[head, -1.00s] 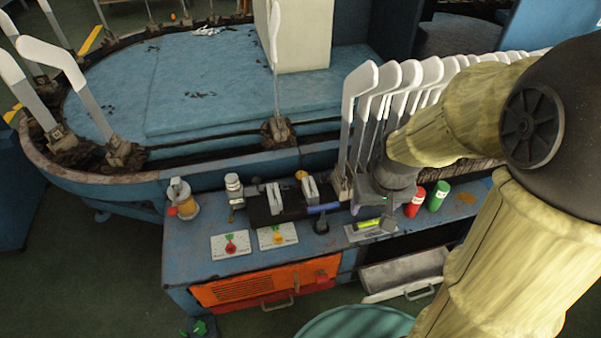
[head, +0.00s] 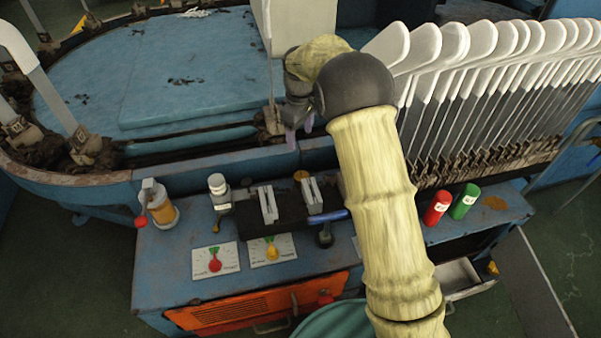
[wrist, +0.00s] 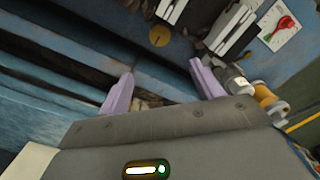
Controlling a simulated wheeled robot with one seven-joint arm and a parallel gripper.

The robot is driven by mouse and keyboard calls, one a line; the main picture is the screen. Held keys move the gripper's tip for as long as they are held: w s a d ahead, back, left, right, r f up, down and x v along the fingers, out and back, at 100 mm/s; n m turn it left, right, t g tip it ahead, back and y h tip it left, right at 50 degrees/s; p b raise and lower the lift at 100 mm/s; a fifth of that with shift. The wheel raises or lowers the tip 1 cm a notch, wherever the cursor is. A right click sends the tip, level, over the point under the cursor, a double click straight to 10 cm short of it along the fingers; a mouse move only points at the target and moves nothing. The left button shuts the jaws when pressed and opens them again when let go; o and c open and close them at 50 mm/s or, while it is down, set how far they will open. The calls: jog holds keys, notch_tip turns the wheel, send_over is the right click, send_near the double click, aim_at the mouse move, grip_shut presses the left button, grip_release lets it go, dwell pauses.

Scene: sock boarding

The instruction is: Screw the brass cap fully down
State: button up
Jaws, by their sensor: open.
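The brass cap (head: 300,175) shows as a small round brown-gold disc at the back of the blue bench, behind the vise. In the wrist view the brass cap (wrist: 159,36) lies ahead of the fingers, near the top middle. I cannot tell how far down it sits on its thread. My gripper (head: 299,140) is above and behind the bench's back edge, with its pale purple fingers pointing down. In the wrist view my gripper (wrist: 162,70) has its fingers wide apart with nothing between them. It is apart from the cap.
The vise's grey jaws (head: 267,205) stand beside the cap. A white-topped canister (head: 218,188) and a yellow oil can (head: 160,207) are to the left. Red (head: 437,207) and green (head: 464,202) cans are at the right. Tall white-topped boards (head: 480,45) stand behind them.

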aim_at(300, 175)
jog(key=shift+r, duration=0.15)
notch_tip(300, 175, down, 18)
jog(key=b, duration=0.5)
jog(key=shift+s+r, duration=0.1)
jog(key=shift+r, duration=0.1)
jog(key=shift+c, duration=0.5)
jog(key=c, duration=0.9)
jog(key=shift+r, duration=0.1)
jog(key=shift+r+m+p, duration=0.1)
jog(key=shift+m+p, duration=0.2)
jog(key=shift+p, duration=0.25)
